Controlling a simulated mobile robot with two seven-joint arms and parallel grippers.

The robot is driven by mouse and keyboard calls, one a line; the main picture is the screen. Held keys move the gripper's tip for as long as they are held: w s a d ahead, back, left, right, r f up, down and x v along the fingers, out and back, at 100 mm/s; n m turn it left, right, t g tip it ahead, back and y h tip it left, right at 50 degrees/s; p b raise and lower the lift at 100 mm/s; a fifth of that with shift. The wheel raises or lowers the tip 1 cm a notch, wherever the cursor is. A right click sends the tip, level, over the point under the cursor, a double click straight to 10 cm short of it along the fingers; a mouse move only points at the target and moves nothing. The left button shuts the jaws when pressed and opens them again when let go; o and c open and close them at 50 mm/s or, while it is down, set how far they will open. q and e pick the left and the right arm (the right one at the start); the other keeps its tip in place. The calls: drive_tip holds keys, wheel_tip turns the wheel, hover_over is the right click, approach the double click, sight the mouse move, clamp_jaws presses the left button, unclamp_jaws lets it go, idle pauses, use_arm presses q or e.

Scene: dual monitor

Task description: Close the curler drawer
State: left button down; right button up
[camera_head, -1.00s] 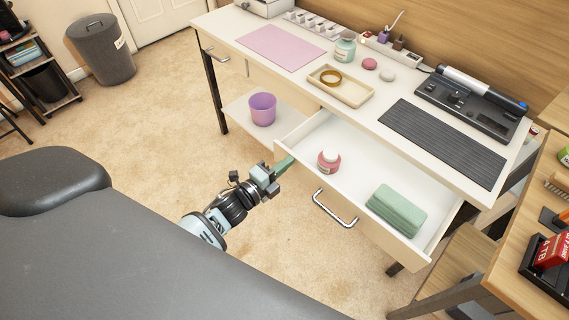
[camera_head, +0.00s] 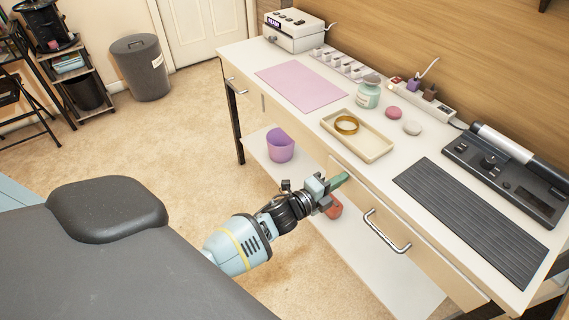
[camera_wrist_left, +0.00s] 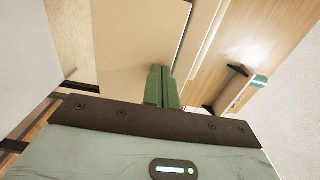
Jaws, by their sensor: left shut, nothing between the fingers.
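The curler drawer (camera_head: 362,200) is in the white-topped desk, under the dark ribbed mat. Its pale front looks flush or nearly flush with the desk, and its inside is hidden. The metal bar handle (camera_head: 386,232) is on that front. My left gripper (camera_head: 341,181) is shut and empty, with its green fingertips at the left end of the drawer front. I cannot tell whether they touch it. In the left wrist view the shut green fingers (camera_wrist_left: 161,86) point toward a pale panel (camera_wrist_left: 130,45). My right gripper is not in view.
A gold ring-shaped item lies in a tray (camera_head: 376,148) on the desk (camera_head: 232,56). A purple cup (camera_head: 280,146) and a reddish item (camera_head: 334,208) are below the desktop. A dark padded chair (camera_head: 110,250) fills the lower left. Open carpet lies between chair and desk.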

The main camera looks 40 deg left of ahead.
use_arm(q)
drive_tip(key=shift+w+d+r, duration=0.15)
drive_tip(key=shift+w+r, duration=0.15)
drive_tip(key=shift+w, duration=0.35)
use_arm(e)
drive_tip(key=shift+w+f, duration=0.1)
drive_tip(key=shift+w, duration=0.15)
use_arm(q)
drive_tip(key=shift+s, duration=0.1)
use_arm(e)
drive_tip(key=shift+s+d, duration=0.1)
